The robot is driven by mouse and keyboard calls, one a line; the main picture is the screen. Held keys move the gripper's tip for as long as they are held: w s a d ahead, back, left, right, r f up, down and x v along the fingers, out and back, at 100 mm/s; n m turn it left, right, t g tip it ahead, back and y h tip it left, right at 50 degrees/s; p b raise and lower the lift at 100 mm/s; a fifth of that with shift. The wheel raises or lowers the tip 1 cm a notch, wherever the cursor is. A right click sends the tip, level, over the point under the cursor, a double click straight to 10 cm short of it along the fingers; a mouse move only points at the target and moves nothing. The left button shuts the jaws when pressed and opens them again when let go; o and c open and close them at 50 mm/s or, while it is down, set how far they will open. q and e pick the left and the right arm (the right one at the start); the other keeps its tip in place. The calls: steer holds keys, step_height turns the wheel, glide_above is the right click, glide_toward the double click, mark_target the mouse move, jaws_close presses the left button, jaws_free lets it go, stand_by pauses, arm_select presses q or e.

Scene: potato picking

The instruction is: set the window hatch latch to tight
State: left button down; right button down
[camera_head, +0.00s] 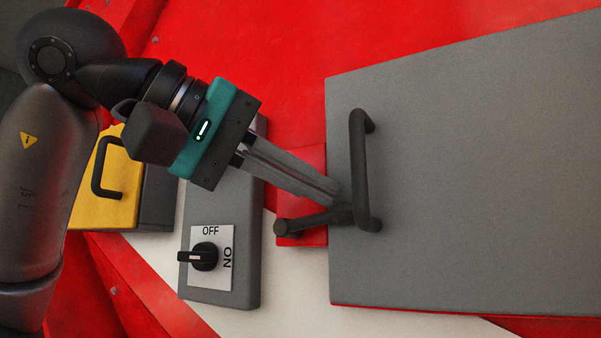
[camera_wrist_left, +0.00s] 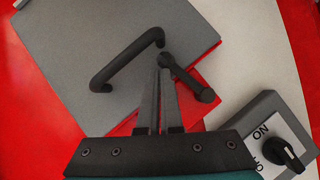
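The grey window hatch (camera_head: 450,200) has a black bar handle (camera_head: 360,170) near its left edge; hatch (camera_wrist_left: 100,50) and handle (camera_wrist_left: 125,62) also show in the left wrist view. The black latch lever (camera_head: 312,220) runs from a red block across the hatch's edge, its right end close to the handle's lower part. It shows in the left wrist view (camera_wrist_left: 188,80) too. My left gripper (camera_head: 336,192) has its fingers together, tips at the lever's hatch-side end (camera_wrist_left: 163,68). Whether they touch it I cannot tell. No lever is seen between them. My right gripper is not in view.
A grey box with an ON/OFF knob (camera_head: 204,256) stands left of the hatch; the knob also shows in the left wrist view (camera_wrist_left: 280,152). A yellow box (camera_head: 122,185) with a black handle is further left. The red wall (camera_head: 270,50) above is clear.

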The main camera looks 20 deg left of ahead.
arm_select(q)
steer(key=shift+d+f, duration=0.2)
steer(key=shift+f, duration=0.2)
stand_by(0.4)
steer(key=s+a+r+p, duration=0.1)
steer(key=s+r+p, duration=0.2)
steer(key=s+r, duration=0.6)
steer(key=shift+r, duration=0.3)
